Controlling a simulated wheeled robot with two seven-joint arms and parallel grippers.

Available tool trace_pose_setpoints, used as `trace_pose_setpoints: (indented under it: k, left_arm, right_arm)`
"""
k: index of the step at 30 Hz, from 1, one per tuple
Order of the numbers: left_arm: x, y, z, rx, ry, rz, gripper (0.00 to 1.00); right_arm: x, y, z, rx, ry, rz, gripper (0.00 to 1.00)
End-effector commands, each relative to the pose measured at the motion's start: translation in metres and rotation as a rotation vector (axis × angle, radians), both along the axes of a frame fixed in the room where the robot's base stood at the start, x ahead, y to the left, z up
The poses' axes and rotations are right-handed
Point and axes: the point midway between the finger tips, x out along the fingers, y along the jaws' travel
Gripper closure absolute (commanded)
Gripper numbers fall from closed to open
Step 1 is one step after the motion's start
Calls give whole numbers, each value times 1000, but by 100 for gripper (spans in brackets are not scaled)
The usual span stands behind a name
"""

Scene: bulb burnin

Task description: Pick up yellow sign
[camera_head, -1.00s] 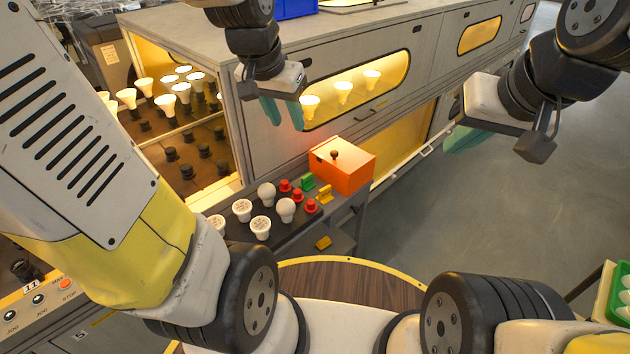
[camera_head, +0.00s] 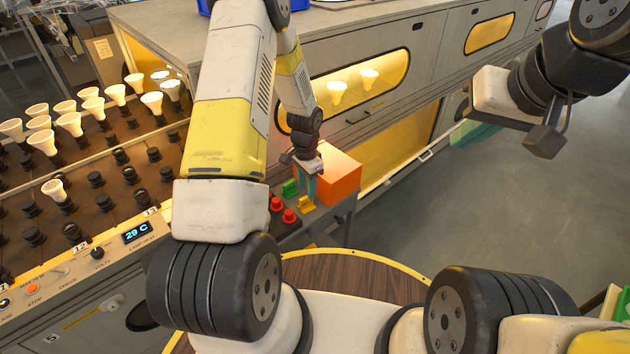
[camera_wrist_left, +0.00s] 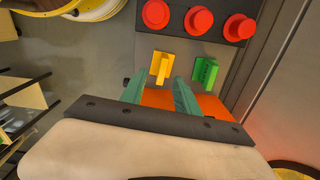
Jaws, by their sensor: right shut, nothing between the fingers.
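The yellow sign (camera_head: 306,205) stands on the narrow shelf beside the orange box, partly behind my left gripper. In the left wrist view, the yellow sign (camera_wrist_left: 160,67) is upright just beyond the fingertips, roughly in line with the gap between them. My left gripper (camera_head: 307,188) is open and empty; its two teal fingers also show apart in the left wrist view (camera_wrist_left: 158,88). My right gripper (camera_head: 472,135) is shut and empty, out over the floor at the right.
A green sign (camera_wrist_left: 205,72) stands close to the right of the yellow one in the wrist view. Red domed pieces (camera_head: 289,216) sit near it. The orange box (camera_head: 337,174) is right beside my left gripper. A rack of bulbs (camera_head: 69,122) fills the left.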

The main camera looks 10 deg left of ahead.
Motion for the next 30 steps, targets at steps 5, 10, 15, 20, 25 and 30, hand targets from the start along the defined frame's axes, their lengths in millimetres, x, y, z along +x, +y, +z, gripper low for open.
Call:
trace_pose_setpoints:
  k: [5,10,15,20,25,30]
  left_arm:
    - [0,1,-21,0,1,1,63]
    - [2,3,-47,1,2,2,63]
    - [2,3,-63,0,0,2,63]
    - [2,3,-64,1,-1,2,63]
    - [2,3,-64,1,-1,2,80]
    - [2,3,-64,0,-1,2,100]
  right_arm:
    - [0,0,0,0,0,0,100]
    - [0,0,0,0,0,0,100]
    - [0,0,0,0,0,0,100]
    - [0,0,0,0,0,0,100]
    - [0,0,0,0,0,0,100]
    - [0,0,0,0,0,0,100]
